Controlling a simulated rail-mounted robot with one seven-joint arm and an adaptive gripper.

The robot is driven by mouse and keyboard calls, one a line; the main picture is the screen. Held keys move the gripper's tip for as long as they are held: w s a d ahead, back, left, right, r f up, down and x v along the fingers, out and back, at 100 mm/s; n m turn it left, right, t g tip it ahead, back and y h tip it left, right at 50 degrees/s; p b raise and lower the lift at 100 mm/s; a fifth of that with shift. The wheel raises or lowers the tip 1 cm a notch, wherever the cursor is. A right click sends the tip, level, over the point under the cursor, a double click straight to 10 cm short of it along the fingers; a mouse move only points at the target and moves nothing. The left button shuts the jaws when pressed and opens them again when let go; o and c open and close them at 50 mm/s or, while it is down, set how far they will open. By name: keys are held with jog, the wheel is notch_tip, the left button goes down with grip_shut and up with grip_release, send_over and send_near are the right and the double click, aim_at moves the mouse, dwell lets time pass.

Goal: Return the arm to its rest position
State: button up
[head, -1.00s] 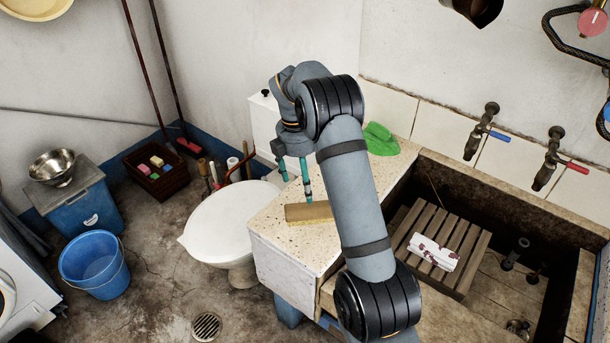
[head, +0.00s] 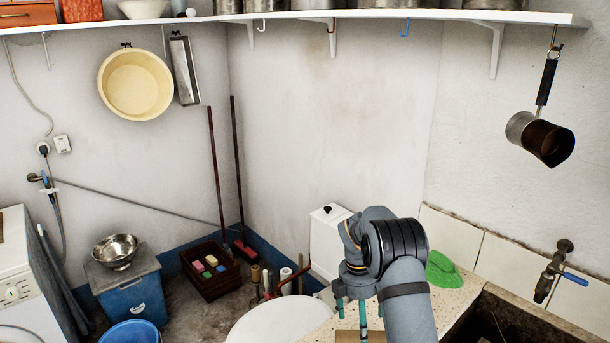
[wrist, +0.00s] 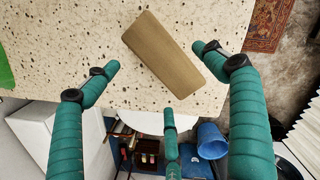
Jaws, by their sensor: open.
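My gripper (head: 358,310) has teal fingers and hangs over the speckled stone counter (head: 445,305) beside the sink. In the wrist view my gripper (wrist: 155,70) is open, its fingers spread wide with nothing between them in its grasp. A tan, wedge-like block (wrist: 165,55) lies on the counter below the fingers, apart from them. In the head view only the top of the block (head: 345,337) shows at the bottom edge. My grey arm rises from the lower edge and bends at a black joint.
The stone trough (head: 500,320) and a blue-handled tap (head: 555,270) are at right. A pan (head: 540,138) hangs above. A white toilet lid (head: 280,322) is left of the counter. A shelf (head: 300,16) runs overhead.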

jog(key=f, duration=0.5)
jog(key=shift+s+d+f, duration=0.15)
jog(key=shift+d+f, duration=0.15)
jog(key=shift+d, duration=0.05)
jog(key=shift+w+r, duration=0.2)
jog(key=shift+r, duration=0.15)
jog(key=shift+s+r, duration=0.1)
jog(key=shift+r, duration=1.2)
